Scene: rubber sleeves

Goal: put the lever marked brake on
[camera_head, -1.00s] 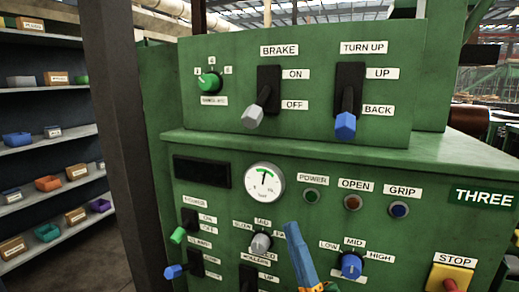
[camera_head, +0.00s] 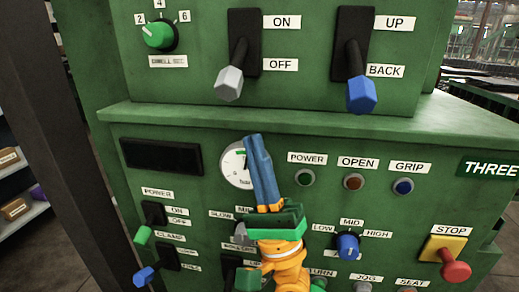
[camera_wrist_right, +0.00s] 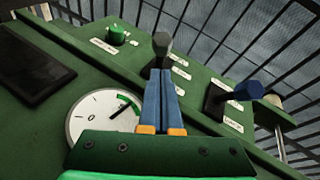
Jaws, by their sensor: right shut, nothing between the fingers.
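The brake lever has a grey knob (camera_head: 229,83) and sits in a black slot plate on the upper green panel. It points down, beside the OFF label (camera_head: 281,65); the ON label (camera_head: 281,22) is above. The BRAKE heading is out of the head view now. My right gripper (camera_head: 256,138) is shut and empty, its blue fingers pointing up in front of the gauge, below the lever. In the right wrist view the grey knob (camera_wrist_right: 162,44) shows just beyond the fingertips (camera_wrist_right: 164,72); contact cannot be told. My left gripper is not in view.
A blue-knobbed lever (camera_head: 362,95) is right of the brake lever, down by BACK. A green dial (camera_head: 159,37) is to its left. A ledge (camera_head: 300,116) juts out below. Lower down are buttons, switches and a red STOP knob (camera_head: 455,271).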

